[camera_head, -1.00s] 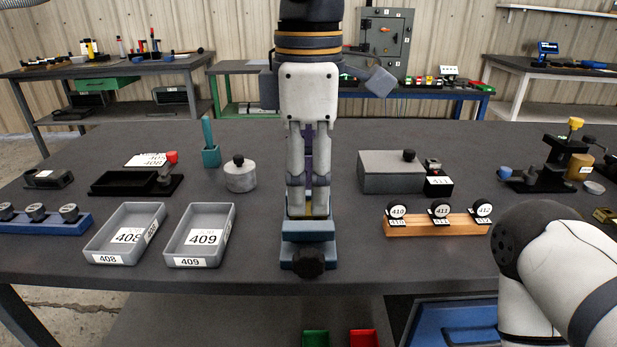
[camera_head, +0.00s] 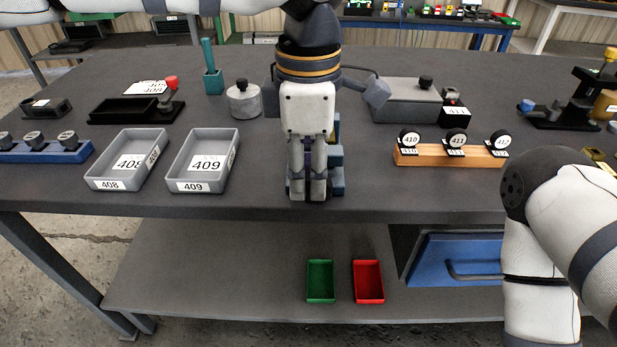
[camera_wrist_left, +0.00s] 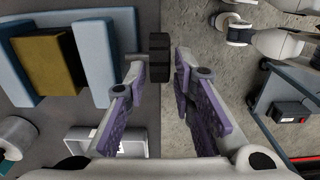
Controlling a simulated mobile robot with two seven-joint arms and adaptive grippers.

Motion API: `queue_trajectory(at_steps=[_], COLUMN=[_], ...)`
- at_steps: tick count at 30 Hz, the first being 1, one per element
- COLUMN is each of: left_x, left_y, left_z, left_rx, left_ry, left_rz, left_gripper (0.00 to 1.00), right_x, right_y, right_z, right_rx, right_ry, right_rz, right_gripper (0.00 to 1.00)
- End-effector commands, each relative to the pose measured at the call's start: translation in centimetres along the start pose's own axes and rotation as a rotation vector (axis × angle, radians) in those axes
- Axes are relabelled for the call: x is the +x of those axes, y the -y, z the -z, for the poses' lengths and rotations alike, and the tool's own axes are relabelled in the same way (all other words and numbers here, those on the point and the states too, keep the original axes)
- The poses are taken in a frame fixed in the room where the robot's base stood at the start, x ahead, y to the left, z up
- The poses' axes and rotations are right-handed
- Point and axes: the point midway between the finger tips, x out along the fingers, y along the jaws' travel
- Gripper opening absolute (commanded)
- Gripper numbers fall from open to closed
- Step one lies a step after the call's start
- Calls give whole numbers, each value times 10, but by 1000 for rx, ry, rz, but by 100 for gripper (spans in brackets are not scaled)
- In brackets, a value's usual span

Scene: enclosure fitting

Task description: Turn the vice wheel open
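The blue vice (camera_head: 337,172) stands at the front edge of the table, mostly hidden behind my left gripper (camera_head: 307,190) in the head view. In the left wrist view the vice's blue jaws (camera_wrist_left: 95,62) stand on either side of a yellow block (camera_wrist_left: 45,66). The black vice wheel (camera_wrist_left: 159,58) sticks out past the table edge. My left gripper (camera_wrist_left: 158,62) is open, with its fingertips on either side of the wheel. I cannot tell whether a finger touches it. The head view hides the wheel. My right gripper is out of view.
Grey trays 408 (camera_head: 106,184) and 409 (camera_head: 179,172) lie left of the vice. A wooden rack (camera_head: 415,161) with numbered knobs lies to the right. Green (camera_head: 320,299) and red (camera_head: 368,299) bins sit on the lower shelf. My right arm (camera_head: 565,205) is at the right.

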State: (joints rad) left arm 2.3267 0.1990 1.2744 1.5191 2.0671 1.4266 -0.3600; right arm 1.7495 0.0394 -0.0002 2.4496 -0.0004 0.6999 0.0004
Motion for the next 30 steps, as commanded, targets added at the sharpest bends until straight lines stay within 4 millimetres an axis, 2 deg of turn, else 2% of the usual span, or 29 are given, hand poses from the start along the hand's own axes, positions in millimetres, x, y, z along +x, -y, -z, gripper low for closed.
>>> queue_trajectory(at_steps=[1,4,12,13,15,16,22,27,30], left_x=[8,16,18,18,18,18,17,13,18], left_y=[0,0,0,0,0,0,0,1,0], left_z=[0,0,0,0,0,0,0,1,1], left_rx=[1,1,0,0,0,0,0,-1,0], left_ry=[0,0,1,1,0,0,7,65,70], left_rz=[3,0,-2,-2,-1,-1,-2,-8,-1], left_gripper=[23,23,23,19,3,0,0,0,0], right_x=[1,2,2,2,2,2,-1,-18,-16], right_y=[0,0,0,0,0,0,0,1,0], right_z=[-1,-1,-1,-1,-1,-1,1,11,10], right_rx=[0,0,0,0,0,0,-1,0,0], right_ry=[3,5,4,4,4,4,-3,-54,-48], right_rz=[0,0,0,0,0,0,0,2,2], right_gripper=[40,40,40,40,40,40,40,40,40])
